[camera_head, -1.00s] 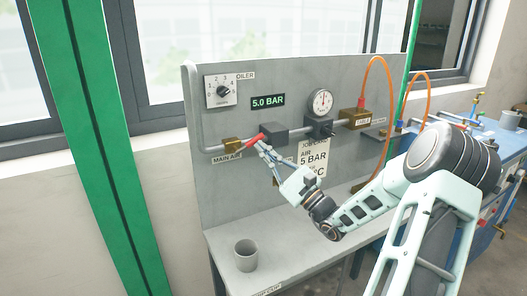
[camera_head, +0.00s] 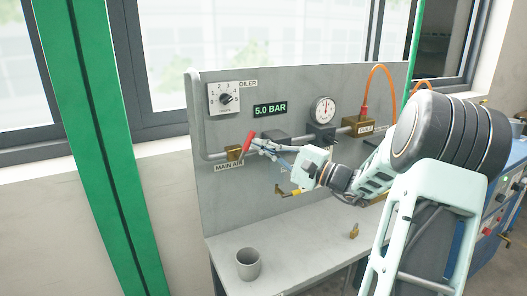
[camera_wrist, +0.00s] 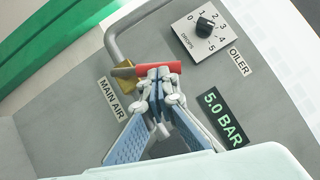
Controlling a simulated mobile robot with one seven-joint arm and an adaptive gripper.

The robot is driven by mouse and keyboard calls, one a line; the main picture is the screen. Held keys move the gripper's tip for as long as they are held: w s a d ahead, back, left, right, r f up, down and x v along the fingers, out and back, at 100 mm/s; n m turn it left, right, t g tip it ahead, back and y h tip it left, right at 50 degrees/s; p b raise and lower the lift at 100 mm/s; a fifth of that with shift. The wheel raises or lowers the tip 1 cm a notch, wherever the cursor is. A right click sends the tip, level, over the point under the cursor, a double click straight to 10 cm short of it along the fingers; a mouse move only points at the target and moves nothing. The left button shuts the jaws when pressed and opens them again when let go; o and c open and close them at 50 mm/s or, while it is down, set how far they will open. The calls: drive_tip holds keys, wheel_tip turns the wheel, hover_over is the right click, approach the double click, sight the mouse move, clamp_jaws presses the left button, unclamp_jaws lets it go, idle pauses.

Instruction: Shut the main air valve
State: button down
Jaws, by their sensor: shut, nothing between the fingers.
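The main air valve has a brass body (camera_head: 233,153) on the pipe at the panel's left, above the MAIN AIR label (camera_head: 229,167). Its red lever (camera_head: 247,143) stands steeply up from the body, leaning right. In the wrist view the brass body (camera_wrist: 124,72) sits left of the red lever (camera_wrist: 174,67). My gripper (camera_head: 255,145) is shut and empty, its fingertips at the lever's right side. In the wrist view the fingertips (camera_wrist: 158,76) overlap the lever's lower edge; I cannot tell whether they press on it. The pressure display (camera_head: 270,109) reads 5.0 BAR.
An oiler dial (camera_head: 223,98) is above the valve, and a round gauge (camera_head: 323,110) is to the right. A grey cup (camera_head: 248,264) and a small brass item (camera_head: 354,231) stand on the bench (camera_head: 300,250). An orange hose (camera_head: 365,85) loops at the right. A green post (camera_head: 100,150) stands left.

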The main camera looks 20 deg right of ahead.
drive_tip(key=shift+a+r+n+g+b, duration=0.35)
drive_tip(key=shift+n+g+b, duration=0.15)
drive_tip(key=shift+n, duration=0.25)
drive_tip(key=shift+a+r+n+g+b, duration=0.2)
drive_tip(key=shift+a+n+g+b, duration=0.2)
drive_tip(key=shift+n, duration=0.35)
drive_tip(key=shift+a+r+n+h+b, duration=0.2)
drive_tip(key=shift+n+h+b, duration=0.1)
drive_tip(key=shift+h+b, duration=0.1)
drive_tip(key=shift+d+f, duration=0.1)
drive_tip(key=shift+d, duration=0.05)
